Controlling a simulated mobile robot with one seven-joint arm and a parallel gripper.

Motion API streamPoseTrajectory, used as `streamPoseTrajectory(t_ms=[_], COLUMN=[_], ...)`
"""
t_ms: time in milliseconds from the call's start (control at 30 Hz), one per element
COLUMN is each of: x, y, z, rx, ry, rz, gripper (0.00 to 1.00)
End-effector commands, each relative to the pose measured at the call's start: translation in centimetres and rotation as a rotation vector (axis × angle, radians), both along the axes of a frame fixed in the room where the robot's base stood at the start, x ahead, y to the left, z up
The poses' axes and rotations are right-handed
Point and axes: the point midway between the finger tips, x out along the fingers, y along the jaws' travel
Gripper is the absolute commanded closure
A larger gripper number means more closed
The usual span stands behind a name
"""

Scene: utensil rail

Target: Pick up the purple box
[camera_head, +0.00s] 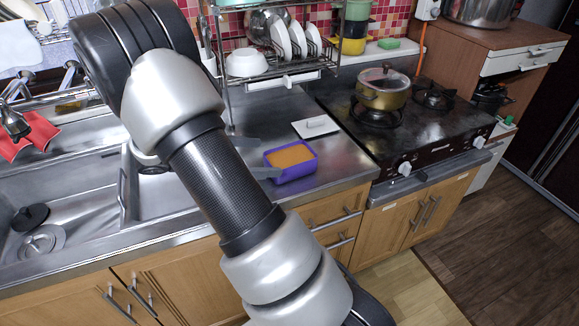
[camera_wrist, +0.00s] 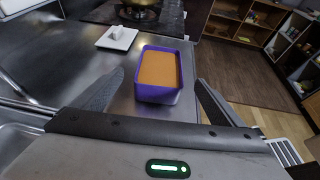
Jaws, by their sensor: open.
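The purple box (camera_head: 292,170) is open-topped with orange contents and sits on the steel counter between the sink and the stove. It also shows in the wrist view (camera_wrist: 141,93), ahead of my gripper and between the lines of its two fingers. My gripper (camera_wrist: 160,88) is open and empty. In the head view my gripper (camera_head: 260,157) is at the box's left side, partly hidden behind my arm. One finger lies near the box's front left corner; I cannot tell whether it touches.
The stove (camera_head: 420,125) with a gold pot (camera_head: 383,90) stands to the right. A dish rack (camera_head: 277,68) stands behind. The sink (camera_head: 70,195) is to the left. The counter's front edge is close to the box.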

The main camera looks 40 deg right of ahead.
Motion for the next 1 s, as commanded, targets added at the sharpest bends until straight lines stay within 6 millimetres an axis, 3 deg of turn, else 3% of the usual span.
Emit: streamPoseTrajectory(t_ms=[200,467,733,1000], x=[-0.6,-0.8,-1.5,-1.5], y=[-3.3,-4.7,-8.3,-8.9], z=[-1.5,-1.9,-3.2,-3.3], rx=[0.0,0.001,0.0,0.001], ry=[0.002,0.001,0.001,0.0], rz=[-0.001,-0.002,-0.004,0.0], gripper=[0.08,0.08,0.08,0.08])
